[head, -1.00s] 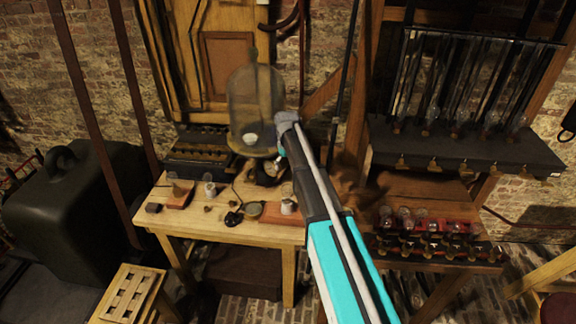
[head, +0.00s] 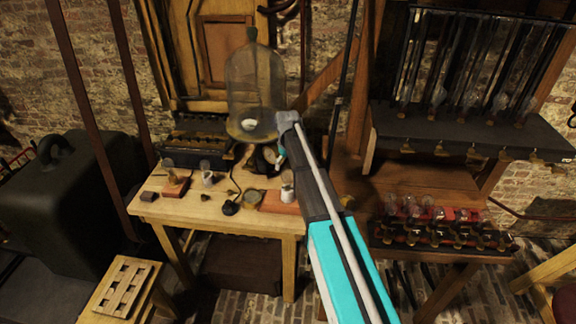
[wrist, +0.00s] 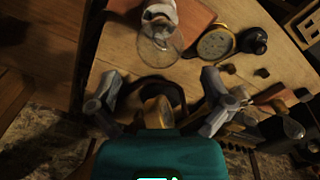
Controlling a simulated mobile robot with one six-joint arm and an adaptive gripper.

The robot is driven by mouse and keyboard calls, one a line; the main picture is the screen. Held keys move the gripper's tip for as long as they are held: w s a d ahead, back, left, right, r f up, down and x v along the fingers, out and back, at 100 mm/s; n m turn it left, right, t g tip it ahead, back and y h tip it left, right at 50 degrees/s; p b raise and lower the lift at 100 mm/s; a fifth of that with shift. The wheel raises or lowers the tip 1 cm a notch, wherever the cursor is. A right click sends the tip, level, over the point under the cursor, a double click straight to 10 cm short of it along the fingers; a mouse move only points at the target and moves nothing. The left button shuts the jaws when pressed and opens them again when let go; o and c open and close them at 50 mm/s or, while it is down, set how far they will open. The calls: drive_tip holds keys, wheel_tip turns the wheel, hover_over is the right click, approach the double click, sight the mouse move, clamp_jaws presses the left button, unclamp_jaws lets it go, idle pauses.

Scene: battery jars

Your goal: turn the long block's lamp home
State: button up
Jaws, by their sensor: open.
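The long block (head: 272,203) is reddish-brown and lies near the front right of the wooden table. It also shows at the top of the wrist view (wrist: 198,17). The lamp (wrist: 163,35) has a clear glass bulb and a pale base, and stands at the block's end. In the head view its pale base (head: 287,192) shows beside my dark arm link. My gripper (wrist: 160,80) is open, its two grey fingers wide apart below the lamp in the wrist view. I see nothing held between them and they do not appear to touch the lamp. My arm partly hides this area in the head view.
A dark loop with a brass part (wrist: 158,110) lies below, between the fingers in the wrist view. A round dial (wrist: 215,44) and a black knob (wrist: 253,40) are beside the block. A glass bell jar (head: 255,90) stands behind. A shorter block (head: 175,185) is at left.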

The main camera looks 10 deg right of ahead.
sight(288, 175)
drive_tip(key=shift+f+b, duration=2.2)
drive_tip(key=shift+f, duration=0.25)
drive_tip(key=c, duration=1.1)
drive_tip(key=shift+c, duration=0.2)
drive_tip(key=shift+m, duration=0.3)
drive_tip(key=m, duration=0.4)
drive_tip(key=shift+m, duration=0.9)
